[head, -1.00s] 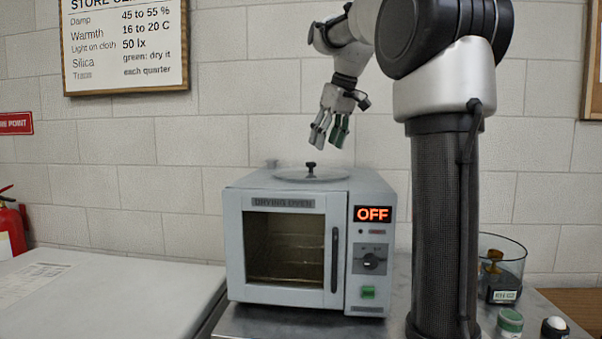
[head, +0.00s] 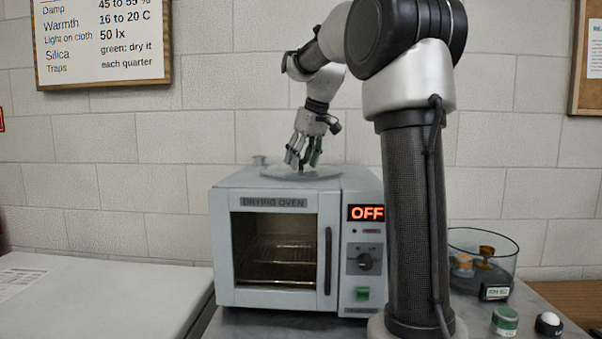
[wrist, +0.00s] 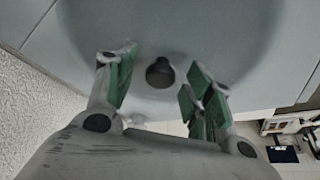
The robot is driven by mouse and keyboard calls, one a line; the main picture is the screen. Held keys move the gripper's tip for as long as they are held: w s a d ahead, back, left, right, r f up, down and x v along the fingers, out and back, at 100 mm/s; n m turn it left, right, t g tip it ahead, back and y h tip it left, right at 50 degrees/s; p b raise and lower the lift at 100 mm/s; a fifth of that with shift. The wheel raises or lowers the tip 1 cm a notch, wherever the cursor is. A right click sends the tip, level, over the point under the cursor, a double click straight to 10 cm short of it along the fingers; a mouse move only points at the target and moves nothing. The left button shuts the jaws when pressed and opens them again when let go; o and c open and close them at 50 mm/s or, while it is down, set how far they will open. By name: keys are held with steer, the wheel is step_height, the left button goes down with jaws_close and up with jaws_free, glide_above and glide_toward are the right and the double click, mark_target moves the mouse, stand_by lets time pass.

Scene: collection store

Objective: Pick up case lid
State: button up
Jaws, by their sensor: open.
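The case lid (head: 268,173) is a clear round disc with a dark knob, lying on top of the drying oven. The knob (wrist: 160,72) shows in the wrist view between my fingers, a little beyond the fingertips. My gripper (head: 303,160) is open, pointing down just above the lid, with green pads on its fingers. In the wrist view my gripper (wrist: 158,80) has its fingers apart on both sides of the knob. In the head view the fingers partly hide the knob. I cannot tell whether the fingers touch the lid.
The white drying oven (head: 275,202) has its door closed and its display reads OFF. A glass container (head: 505,262) with small items stands to the right, behind a green-lidded jar (head: 505,320) and a dark, white-topped jar (head: 548,323). A pale surface (head: 90,300) lies to the left.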

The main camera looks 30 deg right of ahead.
jaws_close()
steer(key=shift+r, duration=0.1)
